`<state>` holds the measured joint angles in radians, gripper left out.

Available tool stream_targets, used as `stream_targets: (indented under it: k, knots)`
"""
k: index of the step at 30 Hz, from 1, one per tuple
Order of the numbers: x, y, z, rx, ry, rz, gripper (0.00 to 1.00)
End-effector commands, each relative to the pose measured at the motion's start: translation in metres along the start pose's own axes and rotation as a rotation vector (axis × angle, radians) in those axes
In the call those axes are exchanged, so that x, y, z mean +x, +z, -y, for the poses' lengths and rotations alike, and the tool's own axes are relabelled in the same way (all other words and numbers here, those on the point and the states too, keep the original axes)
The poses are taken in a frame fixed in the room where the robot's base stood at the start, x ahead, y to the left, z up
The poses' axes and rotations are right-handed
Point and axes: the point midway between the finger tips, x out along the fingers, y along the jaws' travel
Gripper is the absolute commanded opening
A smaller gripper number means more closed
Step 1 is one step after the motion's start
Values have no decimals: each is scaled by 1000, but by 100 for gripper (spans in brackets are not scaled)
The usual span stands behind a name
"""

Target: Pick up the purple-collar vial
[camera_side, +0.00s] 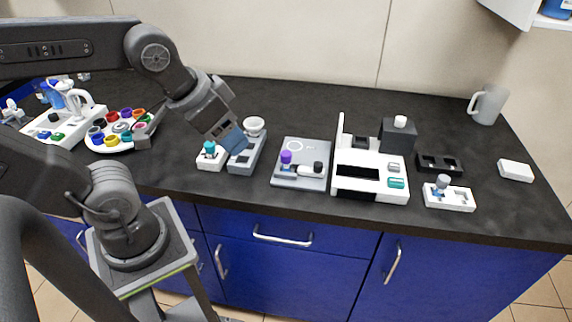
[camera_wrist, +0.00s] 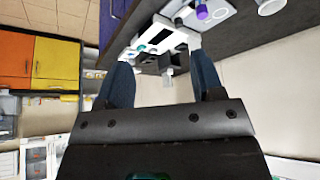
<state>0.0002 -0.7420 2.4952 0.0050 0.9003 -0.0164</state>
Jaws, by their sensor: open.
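The purple-collar vial (camera_side: 286,160) stands upright at the left of a grey plate (camera_side: 300,181) near the middle of the bench. Its purple top also shows in the wrist view (camera_wrist: 202,12), near the top edge. My gripper (camera_side: 236,142) is open and empty. It hangs to the left of the vial, over a grey block, apart from the vial. In the wrist view my gripper's two blue fingers (camera_wrist: 162,80) are spread wide with nothing between them.
A teal-capped vial (camera_side: 209,149) and a white bowl (camera_side: 254,126) stand close to my gripper. A white device (camera_side: 370,179) with a tall panel stands right of the grey plate. A round rack with several coloured caps (camera_side: 120,128) is at left. A mug (camera_side: 488,104) stands far right.

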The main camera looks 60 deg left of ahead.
Motion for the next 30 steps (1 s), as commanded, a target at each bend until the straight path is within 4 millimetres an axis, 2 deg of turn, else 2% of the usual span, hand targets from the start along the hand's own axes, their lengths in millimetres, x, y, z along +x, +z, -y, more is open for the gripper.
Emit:
stream_targets:
  k: [5,8,12,18,21,24,30]
  knots:
    - [14,-20,7,-162,-56,61,61]
    - [33,-40,14,-333,-128,107,61]
    - [68,-68,25,-586,-252,140,61]
    - [119,-94,38,-878,-411,123,61]
    - [137,-101,41,-968,-460,104,61]
    - [147,-104,44,-1019,-485,89,61]
    - [170,-98,52,-1038,-497,85,61]
